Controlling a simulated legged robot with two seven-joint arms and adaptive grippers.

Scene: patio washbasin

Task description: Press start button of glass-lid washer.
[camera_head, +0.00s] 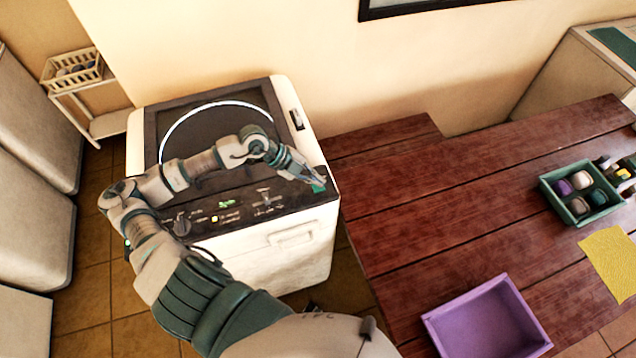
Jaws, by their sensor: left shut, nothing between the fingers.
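The glass-lid washer (312,222) is a white top-loader with a dark lid (215,122) ringed by a pale arc. Its dark front control panel carries a knob (182,227), small green marks (228,205) and a yellow mark. My left arm reaches across the lid and panel. My left gripper (316,183) is shut and empty, pointing down at the panel's right end. A green patch shows at its fingertips; I cannot tell whether it is the start button or part of the fingers, nor whether they touch the panel. My right gripper is not in view.
A red-brown wooden table (450,215) stands right of the washer. It bears a purple tray (487,320), a green divided box (548,192) with several round items, and a yellow cloth (612,262). A shelf with a basket (72,68) stands at the back left.

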